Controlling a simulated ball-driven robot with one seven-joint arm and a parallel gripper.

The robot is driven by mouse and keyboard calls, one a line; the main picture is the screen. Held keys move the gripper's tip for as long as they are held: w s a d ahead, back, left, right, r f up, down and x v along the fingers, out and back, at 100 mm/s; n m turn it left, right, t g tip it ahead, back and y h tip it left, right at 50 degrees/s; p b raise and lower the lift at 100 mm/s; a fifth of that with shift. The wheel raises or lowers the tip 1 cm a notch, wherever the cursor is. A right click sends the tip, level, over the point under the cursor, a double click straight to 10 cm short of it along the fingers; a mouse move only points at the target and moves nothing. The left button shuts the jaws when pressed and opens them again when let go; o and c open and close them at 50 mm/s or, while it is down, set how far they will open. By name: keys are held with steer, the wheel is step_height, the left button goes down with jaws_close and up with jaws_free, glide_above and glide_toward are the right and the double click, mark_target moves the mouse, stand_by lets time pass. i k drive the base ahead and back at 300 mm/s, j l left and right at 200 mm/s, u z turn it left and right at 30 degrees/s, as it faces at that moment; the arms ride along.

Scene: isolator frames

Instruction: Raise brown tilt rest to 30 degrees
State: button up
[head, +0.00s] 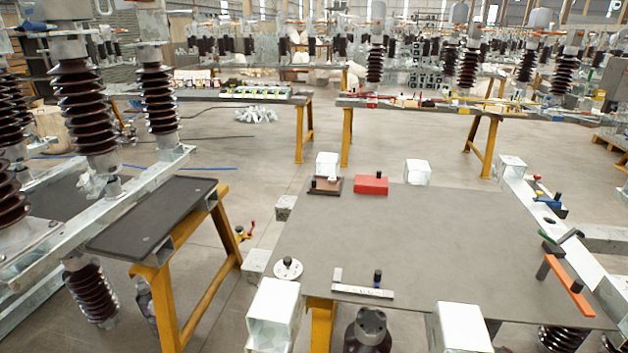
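The brown tilt rest (327,184) lies at the far left part of the grey tabletop. It is a small brown plate on a darker base, with a black knob and a small pale piece on it. The plate looks flat or nearly flat; its exact angle is too small to tell. My gripper does not show in this view, and nothing is seen touching the rest.
A red block (371,184) sits just right of the rest. A white disc with a knob (288,268), a pale bar (362,291) and an orange-handled piece (569,285) lie near the edges of the tabletop (440,235). Its middle is clear. Pale square posts stand around it.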

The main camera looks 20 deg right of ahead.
mark_target(320, 183)
steer(key=i+j+u, duration=0.25)
steer(key=i+u, duration=0.25)
steer(key=i+j+u, duration=0.1)
steer(key=i, duration=0.35)
steer(key=i+j+u, duration=0.1)
steer(key=i, duration=0.3)
